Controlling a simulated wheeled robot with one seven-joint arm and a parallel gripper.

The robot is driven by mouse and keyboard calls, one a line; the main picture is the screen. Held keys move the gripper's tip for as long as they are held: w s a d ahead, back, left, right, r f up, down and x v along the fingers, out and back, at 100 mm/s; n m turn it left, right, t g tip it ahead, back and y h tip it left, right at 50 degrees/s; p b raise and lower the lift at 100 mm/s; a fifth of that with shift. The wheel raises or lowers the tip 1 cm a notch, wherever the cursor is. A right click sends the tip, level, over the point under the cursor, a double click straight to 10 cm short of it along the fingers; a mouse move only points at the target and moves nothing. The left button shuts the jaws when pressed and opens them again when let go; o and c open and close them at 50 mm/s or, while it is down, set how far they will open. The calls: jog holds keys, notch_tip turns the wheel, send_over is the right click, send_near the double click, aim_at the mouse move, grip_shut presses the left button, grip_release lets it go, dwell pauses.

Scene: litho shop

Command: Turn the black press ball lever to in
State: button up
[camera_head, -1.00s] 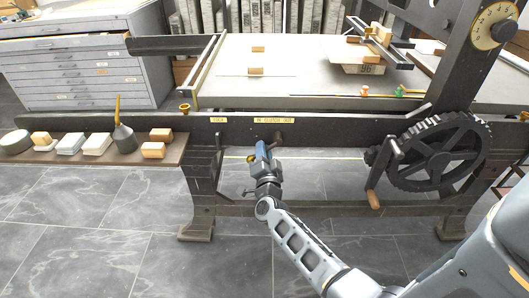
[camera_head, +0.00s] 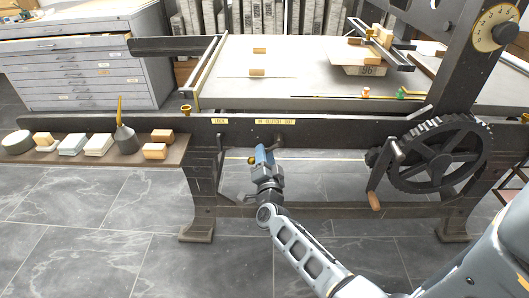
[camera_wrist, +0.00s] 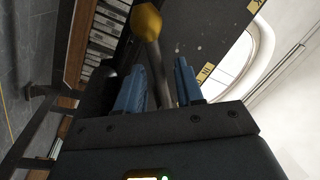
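The black press (camera_head: 350,133) has a long dark front beam with small yellow labels. A lever with a brass-yellow ball (camera_wrist: 146,22) shows in the wrist view, its metal rod running down between my gripper's blue fingers. In the head view a small yellow ball (camera_head: 252,160) shows just left of the fingertips, below the beam. My gripper (camera_head: 264,153) is at the beam's lower edge. In the wrist view my gripper (camera_wrist: 160,85) has its fingers apart, one on each side of the rod; whether they touch it I cannot tell. The rod's lower end is hidden.
A dark knob (camera_head: 279,140) sits on the beam just right of my gripper. A large gear wheel (camera_head: 440,155) with a crank (camera_head: 374,190) stands further right. A shelf (camera_head: 185,150) with blocks and a bottle is at left. The floor in front is clear.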

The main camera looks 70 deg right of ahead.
jog(key=r+v, duration=0.1)
jog(key=v, duration=0.5)
jog(key=shift+a+f+p, duration=0.25)
jog(key=shift+f+p, duration=0.05)
jog(key=shift+f, duration=0.15)
jog(key=s+a+r+n+t+y, duration=0.25)
jog(key=s+a+n+y, duration=0.3)
jog(key=a, duration=0.35)
jog(key=s+a+r+n+t+y, duration=0.2)
jog(key=s+a+r+n+y, duration=0.3)
jog(key=a, duration=0.4)
jog(key=s+a+r+n+t+y, duration=0.2)
jog(key=s+a+n+y, duration=0.1)
jog(key=s+a+n, duration=0.5)
jog(key=s+a+r+n+g+y, duration=0.25)
jog(key=s+a+r+y, duration=0.2)
jog(key=r, duration=0.25)
notch_tip(320, 180, up, 12)
jog(key=n+p, duration=0.1)
jog(key=p, duration=1.1)
jog(key=shift+w+a+r+t+h, duration=0.2)
jog(key=shift+w+a+t+h, duration=0.1)
jog(key=shift+t+h, duration=0.1)
